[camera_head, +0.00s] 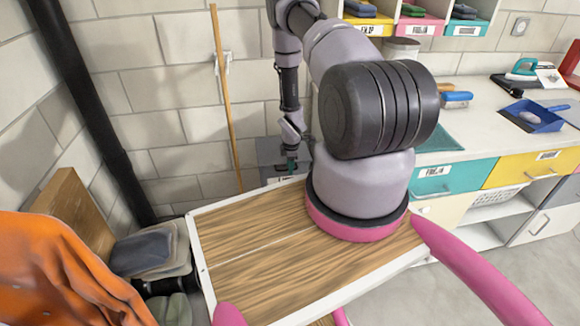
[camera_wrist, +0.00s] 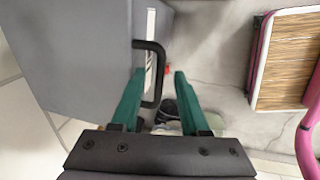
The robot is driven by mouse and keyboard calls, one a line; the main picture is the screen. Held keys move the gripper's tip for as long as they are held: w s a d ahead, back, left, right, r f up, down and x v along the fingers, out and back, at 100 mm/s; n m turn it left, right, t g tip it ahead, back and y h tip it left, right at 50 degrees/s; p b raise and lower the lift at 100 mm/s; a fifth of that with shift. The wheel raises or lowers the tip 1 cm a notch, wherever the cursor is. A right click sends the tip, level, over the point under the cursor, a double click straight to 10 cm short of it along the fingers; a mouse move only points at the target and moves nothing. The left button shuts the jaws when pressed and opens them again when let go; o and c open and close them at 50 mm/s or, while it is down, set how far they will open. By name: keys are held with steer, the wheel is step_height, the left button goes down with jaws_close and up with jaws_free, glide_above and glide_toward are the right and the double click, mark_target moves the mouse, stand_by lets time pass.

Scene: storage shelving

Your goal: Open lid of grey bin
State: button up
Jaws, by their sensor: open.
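The grey bin (camera_head: 267,155) stands against the back wall in the head view, mostly hidden behind my arm. In the wrist view the grey bin (camera_wrist: 80,50) fills the upper left, with a black bar handle (camera_wrist: 160,62) on its edge and a pale label beside it. My gripper (camera_wrist: 159,74) has two green fingers, spread apart, with the handle's bar passing between their tips in this view. I cannot tell whether a finger touches it. In the head view my gripper (camera_head: 291,160) is at the bin's front. The lid's seam is not clear in either view.
A wooden broom handle (camera_head: 226,100) leans on the wall left of the bin. A counter (camera_head: 480,110) with teal and yellow drawers stands at the right. An orange cloth (camera_head: 60,270) and dark folded items (camera_head: 145,252) are at the lower left. Grey floor (camera_wrist: 215,50) shows right of the bin.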

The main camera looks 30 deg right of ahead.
jaws_close()
stand_by(1.4)
